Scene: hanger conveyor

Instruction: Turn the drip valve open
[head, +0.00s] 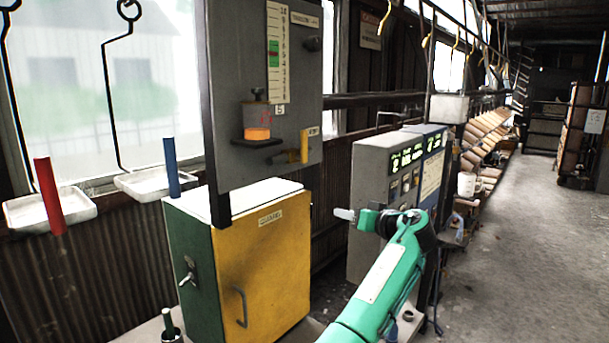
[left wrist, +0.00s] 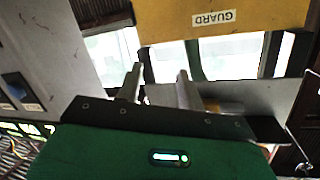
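A grey panel (head: 235,80) hangs above the yellow cabinet and carries a yellow lever (head: 304,145) at its lower right, beside a small yellow label. I take this lever to be the drip valve, but its label is too small to read. An orange-filled cup (head: 257,128) stands on a small dark shelf left of the lever. My left gripper (head: 345,214) is right of and below the lever, apart from it. In the left wrist view its two fingers (left wrist: 157,88) stand apart with nothing between them. My right gripper is not in view.
The yellow cabinet (head: 265,270) has a handle on its front; its GUARD label (left wrist: 227,17) appears upside down in the left wrist view. A grey console (head: 370,200) with green displays stands behind my left gripper. White trays (head: 50,208) hang at the left.

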